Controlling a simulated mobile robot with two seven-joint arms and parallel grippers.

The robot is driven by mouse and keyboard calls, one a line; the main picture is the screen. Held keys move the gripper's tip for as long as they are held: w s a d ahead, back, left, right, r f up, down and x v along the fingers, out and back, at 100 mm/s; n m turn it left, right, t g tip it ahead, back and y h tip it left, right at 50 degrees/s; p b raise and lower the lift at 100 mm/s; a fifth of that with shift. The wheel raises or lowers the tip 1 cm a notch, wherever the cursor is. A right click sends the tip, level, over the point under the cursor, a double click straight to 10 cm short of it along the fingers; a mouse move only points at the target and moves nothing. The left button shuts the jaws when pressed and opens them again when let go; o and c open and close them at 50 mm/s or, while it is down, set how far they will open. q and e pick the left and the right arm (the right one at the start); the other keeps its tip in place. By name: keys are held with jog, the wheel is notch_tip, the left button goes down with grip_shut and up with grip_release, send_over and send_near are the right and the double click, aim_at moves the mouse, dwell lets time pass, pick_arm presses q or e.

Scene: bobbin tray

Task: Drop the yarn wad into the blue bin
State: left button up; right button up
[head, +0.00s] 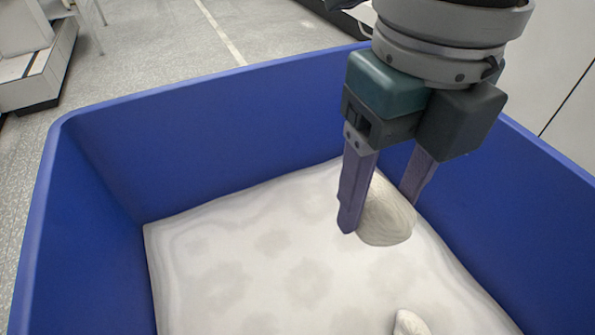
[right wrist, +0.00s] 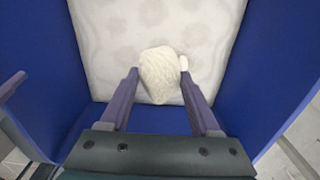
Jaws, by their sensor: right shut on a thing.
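My right gripper (head: 378,210) reaches down inside the blue bin (head: 215,130) from the upper right in the head view. It is shut on the yarn wad (head: 388,218), an off-white, rounded bundle with fine strand lines. The wad sits between the two purple fingers, above the pale bin floor, and its lower end sticks out past the fingertips. In the right wrist view the wad (right wrist: 160,75) shows between the fingers, with the bin's pale floor (right wrist: 110,35) behind it.
A small off-white piece (head: 410,323) lies in the bin at the bottom edge of the head view, partly cut off. The bin's high blue walls surround the gripper. Grey floor and a white unit (head: 30,65) lie outside, at the upper left.

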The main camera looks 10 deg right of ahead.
pick_arm(q)
jog(key=shift+f+b, duration=0.5)
jog(key=shift+f, duration=0.35)
pick_arm(e)
notch_tip(320, 180, down, 2)
jog(key=shift+f, duration=0.15)
pick_arm(q)
jog(key=shift+r, duration=0.1)
jog(key=shift+d, duration=0.1)
pick_arm(e)
jog(key=o, duration=1.4)
jog(key=shift+c, duration=0.2)
pick_arm(q)
jog(key=shift+r+p, duration=0.25)
jog(key=shift+p, duration=0.05)
pick_arm(e)
notch_tip(320, 180, up, 10)
jog(key=shift+r, duration=0.1)
